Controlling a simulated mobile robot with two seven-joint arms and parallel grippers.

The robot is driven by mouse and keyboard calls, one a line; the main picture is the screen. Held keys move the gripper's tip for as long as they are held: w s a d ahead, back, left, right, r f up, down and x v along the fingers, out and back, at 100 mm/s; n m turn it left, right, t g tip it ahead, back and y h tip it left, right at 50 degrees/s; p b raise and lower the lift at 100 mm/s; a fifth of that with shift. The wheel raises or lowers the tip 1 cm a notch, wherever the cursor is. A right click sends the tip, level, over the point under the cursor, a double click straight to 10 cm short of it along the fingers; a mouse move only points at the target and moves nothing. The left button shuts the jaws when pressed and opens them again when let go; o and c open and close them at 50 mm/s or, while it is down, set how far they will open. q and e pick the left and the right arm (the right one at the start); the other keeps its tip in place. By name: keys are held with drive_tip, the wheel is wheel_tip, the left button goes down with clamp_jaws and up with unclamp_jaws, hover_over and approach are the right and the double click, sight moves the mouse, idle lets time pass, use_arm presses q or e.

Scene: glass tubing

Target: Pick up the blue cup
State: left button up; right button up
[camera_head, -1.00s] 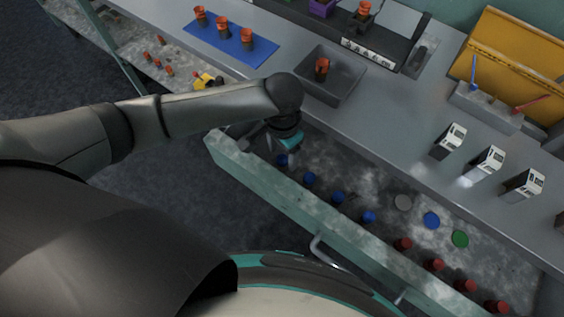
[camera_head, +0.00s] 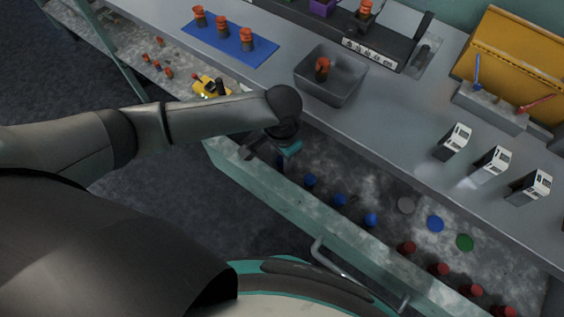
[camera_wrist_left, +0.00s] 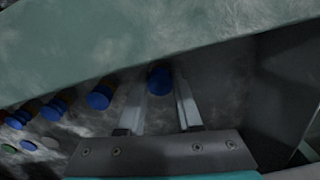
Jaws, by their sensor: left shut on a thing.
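A row of small blue cups stands in the open drawer (camera_head: 262,188) below the worktop. My left gripper (camera_head: 284,153) reaches down into the drawer's left end, shut on the leftmost blue cup (camera_wrist_left: 159,80). That cup sits between the two fingers in the left wrist view. In the head view it is mostly hidden by the gripper. Other blue cups (camera_head: 310,181), (camera_head: 370,219) stand apart to its right. My right gripper is not in view.
Several red-capped items (camera_head: 438,270) and blue, green and grey discs (camera_head: 465,242) lie further right in the drawer. The drawer front and the worktop edge lie close on either side of my gripper. A grey bin (camera_head: 342,92) stands on the worktop.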

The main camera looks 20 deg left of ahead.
use_arm(q)
clamp_jaws()
drive_tip(key=shift+r, duration=0.1)
